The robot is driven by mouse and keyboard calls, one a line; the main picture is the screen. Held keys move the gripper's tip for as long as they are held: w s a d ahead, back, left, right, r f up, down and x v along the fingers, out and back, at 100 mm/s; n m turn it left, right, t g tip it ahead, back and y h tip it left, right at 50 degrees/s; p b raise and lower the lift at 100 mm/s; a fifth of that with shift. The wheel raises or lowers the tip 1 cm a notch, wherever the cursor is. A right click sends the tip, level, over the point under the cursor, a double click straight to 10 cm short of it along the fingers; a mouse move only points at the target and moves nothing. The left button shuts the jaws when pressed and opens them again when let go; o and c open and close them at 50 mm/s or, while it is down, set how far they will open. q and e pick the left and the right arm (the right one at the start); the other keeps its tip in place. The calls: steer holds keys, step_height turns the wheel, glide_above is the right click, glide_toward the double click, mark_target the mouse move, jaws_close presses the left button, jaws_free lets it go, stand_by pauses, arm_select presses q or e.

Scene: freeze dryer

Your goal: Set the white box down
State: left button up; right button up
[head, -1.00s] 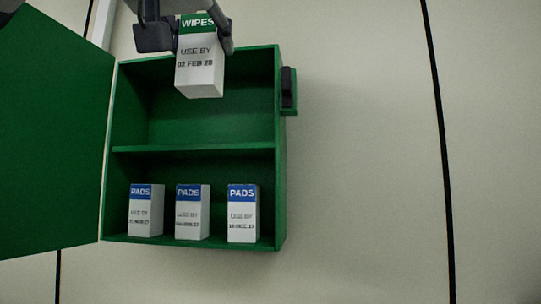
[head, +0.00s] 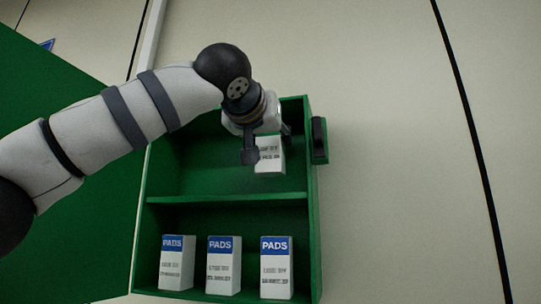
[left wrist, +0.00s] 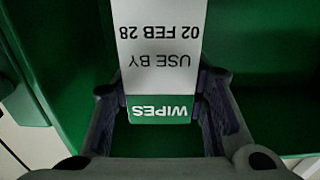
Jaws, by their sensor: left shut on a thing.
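The white box (head: 270,160) with a green WIPES band is held upright in my left gripper (head: 266,148). In the head view it shows against the right part of the cabinet's upper compartment, with its lower end above the middle shelf (head: 230,198). I cannot tell how deep inside it is. In the left wrist view the box (left wrist: 160,50) appears upside down between the fingers of the left gripper (left wrist: 162,100), reading WIPES, USE BY 02 FEB 28. My arm and gripper hide its top in the head view. My right gripper is not in view.
The green cabinet (head: 312,225) is on a pale wall, its door (head: 60,120) open to the left. Several PADS boxes, left (head: 176,265), middle (head: 223,268) and right (head: 276,270), stand in the lower compartment. A dark latch (head: 319,139) is on the right side.

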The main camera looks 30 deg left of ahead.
mark_target(267, 154)
arm_select(q)
steer(key=shift+f, duration=1.7)
steer(key=shift+f, duration=0.15)
steer(key=o, duration=1.1)
steer(key=shift+f, duration=0.1)
steer(key=shift+o, duration=0.2)
